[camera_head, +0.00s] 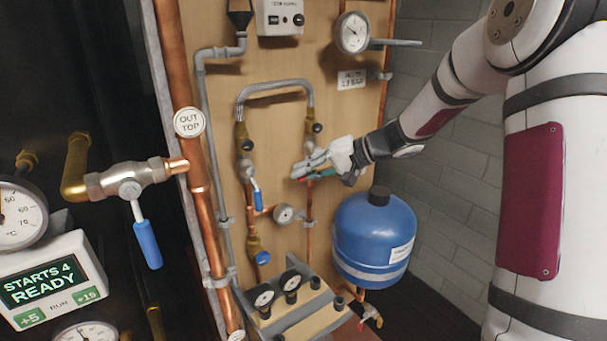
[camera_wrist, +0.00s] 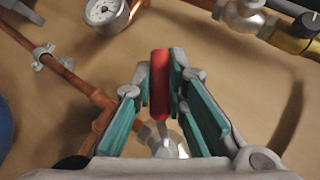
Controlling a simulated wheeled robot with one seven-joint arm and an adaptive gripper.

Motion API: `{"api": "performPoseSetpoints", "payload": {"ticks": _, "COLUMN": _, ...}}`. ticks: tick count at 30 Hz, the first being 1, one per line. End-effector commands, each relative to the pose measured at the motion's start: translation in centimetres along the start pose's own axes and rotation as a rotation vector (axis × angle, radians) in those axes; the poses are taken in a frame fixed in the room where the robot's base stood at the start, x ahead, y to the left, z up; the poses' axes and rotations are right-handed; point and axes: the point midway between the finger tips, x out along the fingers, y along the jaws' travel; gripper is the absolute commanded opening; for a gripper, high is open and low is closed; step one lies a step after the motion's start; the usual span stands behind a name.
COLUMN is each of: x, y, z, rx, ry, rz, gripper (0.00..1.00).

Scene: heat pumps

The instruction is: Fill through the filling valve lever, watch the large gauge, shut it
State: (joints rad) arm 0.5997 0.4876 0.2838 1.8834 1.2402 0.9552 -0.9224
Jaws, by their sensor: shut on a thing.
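The filling valve lever has a red handle (camera_wrist: 159,88), seen between my fingers in the wrist view; a bit of red also shows at the fingertips in the head view. My gripper (camera_head: 306,171) is shut on this red handle, with teal-lined fingers (camera_wrist: 163,75) on both sides of it. The metal valve body (camera_wrist: 168,146) is partly hidden behind the gripper. The large gauge (camera_head: 352,33) is at the top right of the wooden board, above a "fill to" label (camera_head: 351,80). Its needle is too small to read surely.
A blue-handled valve (camera_head: 257,195) and a small gauge (camera_head: 284,214) sit left of my gripper. A braided hose (camera_head: 275,86) arches above. A blue vessel (camera_head: 375,238) stands below right. A second blue lever (camera_head: 147,243) is at the left.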

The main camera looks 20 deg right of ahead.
Motion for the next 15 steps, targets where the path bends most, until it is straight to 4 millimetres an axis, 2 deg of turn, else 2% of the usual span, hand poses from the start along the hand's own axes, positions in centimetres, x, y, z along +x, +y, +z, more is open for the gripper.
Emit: {"api": "performPoseSetpoints", "payload": {"ticks": 15, "x": 0.07, "y": 0.63, "z": -0.09, "rx": -0.075, "ry": 0.020, "rz": 0.075, "gripper": 0.00}}
